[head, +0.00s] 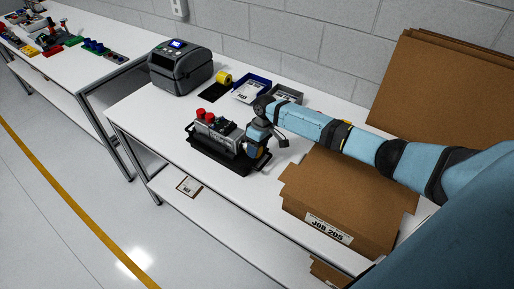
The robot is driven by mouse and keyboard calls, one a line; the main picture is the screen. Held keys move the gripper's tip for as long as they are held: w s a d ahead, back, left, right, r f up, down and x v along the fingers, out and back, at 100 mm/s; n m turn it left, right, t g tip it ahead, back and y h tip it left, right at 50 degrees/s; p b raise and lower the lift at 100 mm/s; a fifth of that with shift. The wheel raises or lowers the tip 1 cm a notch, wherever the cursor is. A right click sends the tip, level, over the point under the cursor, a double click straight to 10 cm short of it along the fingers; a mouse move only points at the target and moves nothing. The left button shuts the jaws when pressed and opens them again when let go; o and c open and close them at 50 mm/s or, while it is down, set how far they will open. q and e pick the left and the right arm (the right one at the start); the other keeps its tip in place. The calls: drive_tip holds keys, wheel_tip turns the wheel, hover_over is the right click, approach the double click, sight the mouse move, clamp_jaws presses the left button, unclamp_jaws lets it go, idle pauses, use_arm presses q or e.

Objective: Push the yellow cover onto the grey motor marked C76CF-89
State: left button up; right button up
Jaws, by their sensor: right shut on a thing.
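My right gripper (258,137) is at the right end of a grey motor assembly (228,140) on the white bench. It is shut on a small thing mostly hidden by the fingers. A bit of yellow (262,153) shows there, likely the yellow cover. I cannot tell whether the cover touches the motor. The assembly has red parts (208,114) on its left end and sits in a black tray (213,158). The marking C76CF-89 is too small to read. My left gripper is not in view.
A dark label printer (180,66) and a yellow roll (224,78) stand behind. A blue bin (251,87) and a grey bin (288,94) are behind the gripper. A cardboard box marked JOB 205 (335,200) lies right, below my arm. Bare bench top lies left of the tray.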

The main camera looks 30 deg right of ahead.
drive_tip(key=shift+w+a, duration=0.3)
drive_tip(key=shift+w, duration=0.35)
drive_tip(key=shift+w+a, duration=0.25)
drive_tip(key=shift+w, duration=0.35)
idle(2.1)
drive_tip(key=o, duration=1)
drive_tip(key=shift+c, duration=0.2)
